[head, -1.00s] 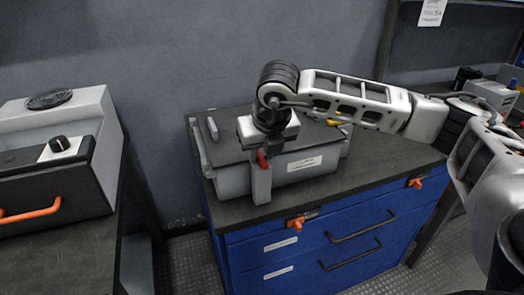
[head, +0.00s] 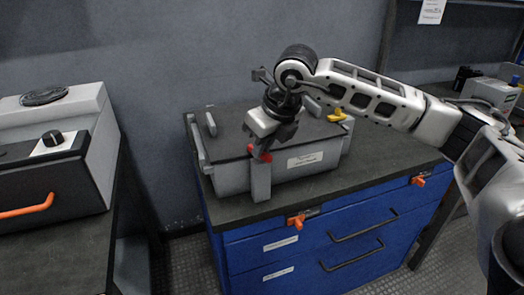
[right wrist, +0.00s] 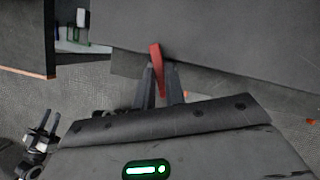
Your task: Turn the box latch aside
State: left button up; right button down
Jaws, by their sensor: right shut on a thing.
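A grey box (head: 234,178) with a dark lid stands on the dark top of a blue cabinet. Its red latch (head: 258,154) sits at the top of a grey upright post (head: 261,181) on the box's front. My right gripper (head: 264,148), tilted, comes down from above and is shut on the latch. In the right wrist view the red latch (right wrist: 157,62) stands between the fingers, with its end showing past the tips; the fingers partly hide it. My left gripper (right wrist: 49,121) shows small at the lower left there, its fingers apart and empty; the head view does not show it.
The blue cabinet (head: 325,238) has orange latches and dark handles. A yellow piece (head: 337,115) is at the box's back right. A grey unit (head: 88,120) with an orange handle stands at left. The cabinet top right of the box is clear.

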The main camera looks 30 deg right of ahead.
jog(key=n, duration=0.2)
jog(key=n+y, duration=0.1)
jog(key=shift+w+d+n, duration=0.1)
jog(key=shift+d+n, duration=0.1)
jog(key=shift+n, duration=0.2)
jog(key=n+g+y, duration=0.1)
jog(key=n, duration=0.1)
jog(key=shift+d+n, duration=0.1)
jog(key=shift+n, duration=0.3)
jog(key=n, duration=0.2)
jog(key=n+g+y+p, duration=0.1)
jog(key=shift+w+r+n, duration=0.1)
jog(key=shift+w+n, duration=0.1)
jog(key=shift+n, duration=0.2)
pick_arm(q)
jog(key=shift+s+r, duration=0.15)
pick_arm(e)
jog(key=shift+d+n+g, duration=0.1)
jog(key=shift+n+g, duration=0.2)
jog(key=shift+n, duration=0.3)
jog(key=shift+y, duration=0.3)
jog(key=c, duration=1.5)
grip_release()
jog(key=shift+o, duration=0.2)
